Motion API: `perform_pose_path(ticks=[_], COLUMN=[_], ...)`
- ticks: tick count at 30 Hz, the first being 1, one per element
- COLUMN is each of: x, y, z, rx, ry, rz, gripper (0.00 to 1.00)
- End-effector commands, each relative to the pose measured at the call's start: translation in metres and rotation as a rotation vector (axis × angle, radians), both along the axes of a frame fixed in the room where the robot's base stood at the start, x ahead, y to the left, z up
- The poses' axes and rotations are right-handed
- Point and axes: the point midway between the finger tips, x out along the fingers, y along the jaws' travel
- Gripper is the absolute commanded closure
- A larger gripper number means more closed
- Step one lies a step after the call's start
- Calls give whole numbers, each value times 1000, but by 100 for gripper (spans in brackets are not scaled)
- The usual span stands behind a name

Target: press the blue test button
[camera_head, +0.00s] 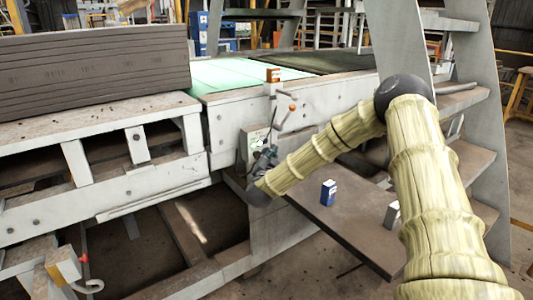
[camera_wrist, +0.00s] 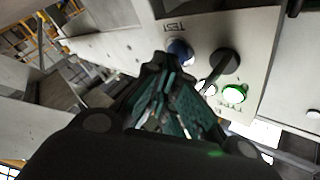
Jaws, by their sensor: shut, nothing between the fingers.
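The blue test button (camera_wrist: 180,50) is on a pale control panel (camera_wrist: 262,45), below an upside-down TEST label (camera_wrist: 183,26) in the wrist view. My gripper (camera_wrist: 160,62) is shut and empty. Its fingertips are right beside the blue button and overlap its lower left edge in the picture. I cannot tell whether they touch it. In the head view my gripper (camera_head: 270,150) is in front of the panel (camera_head: 252,138) on the side of the machine, and the button cannot be made out there.
Beside the blue button are a black knob (camera_wrist: 225,62), a lit green button (camera_wrist: 234,93) and a white button (camera_wrist: 207,88). A blue box (camera_head: 328,192) stands on a brown board (camera_head: 345,225) below my arm.

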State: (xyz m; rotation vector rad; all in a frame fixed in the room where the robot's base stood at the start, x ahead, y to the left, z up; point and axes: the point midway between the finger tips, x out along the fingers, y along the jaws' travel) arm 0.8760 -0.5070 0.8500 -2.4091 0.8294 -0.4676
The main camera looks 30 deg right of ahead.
Motion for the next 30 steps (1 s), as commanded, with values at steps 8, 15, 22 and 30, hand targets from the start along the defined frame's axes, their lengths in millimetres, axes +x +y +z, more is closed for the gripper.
perform_pose_path(ticks=[8, 15, 22, 30], x=[2, 2, -4, -14], y=[0, 0, -1, -1], z=[0, 0, 1, 0], rx=[0, 0, 0, 0], ry=[0, 0, 0, 0], rz=[0, 0, 0, 0], gripper=[100, 100, 100, 100])
